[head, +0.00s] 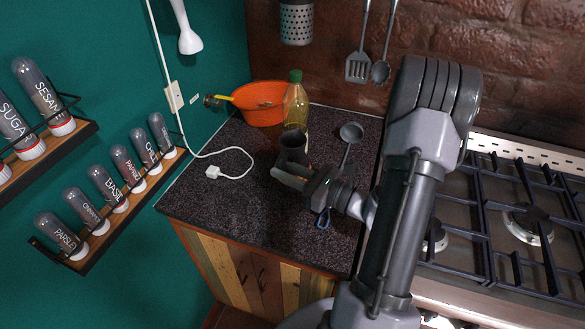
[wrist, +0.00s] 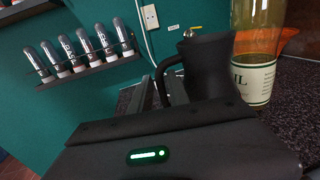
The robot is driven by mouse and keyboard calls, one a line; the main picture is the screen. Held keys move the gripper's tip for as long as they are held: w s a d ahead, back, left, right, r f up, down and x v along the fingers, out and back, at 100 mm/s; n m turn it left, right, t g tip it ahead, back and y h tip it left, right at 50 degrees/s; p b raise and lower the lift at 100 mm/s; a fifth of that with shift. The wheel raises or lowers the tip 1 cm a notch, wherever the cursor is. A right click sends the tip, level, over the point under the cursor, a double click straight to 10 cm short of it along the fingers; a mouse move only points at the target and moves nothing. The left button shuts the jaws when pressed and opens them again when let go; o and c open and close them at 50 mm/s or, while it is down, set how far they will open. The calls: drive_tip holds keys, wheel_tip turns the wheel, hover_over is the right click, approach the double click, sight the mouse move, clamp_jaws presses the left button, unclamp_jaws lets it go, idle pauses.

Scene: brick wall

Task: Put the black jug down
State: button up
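The black jug (head: 293,148) is upright or nearly so over the dark speckled counter, just in front of the oil bottle. In the wrist view the jug (wrist: 212,68) is right of centre, with its handle facing left. My gripper (head: 288,176) is low at the jug's near side, its grey fingers against or very close to it. In the wrist view my finger parts (wrist: 148,95) are beside the handle. The jug's base is hidden by my gripper, so I cannot tell whether it touches the counter. Whether the fingers grip the handle is unclear.
The oil bottle (head: 295,105) with a green cap stands close behind the jug. An orange bowl (head: 260,103) is at the back left, a ladle (head: 350,134) to the right. A white cable (head: 236,155) lies on the left. The counter's front left (head: 215,205) is clear. The gas stove (head: 500,215) is right.

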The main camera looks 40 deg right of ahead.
drive_tip(key=x, duration=0.3)
drive_tip(key=shift+w+f, duration=0.2)
drive_tip(key=shift+w, duration=0.1)
clamp_jaws()
idle(1.1)
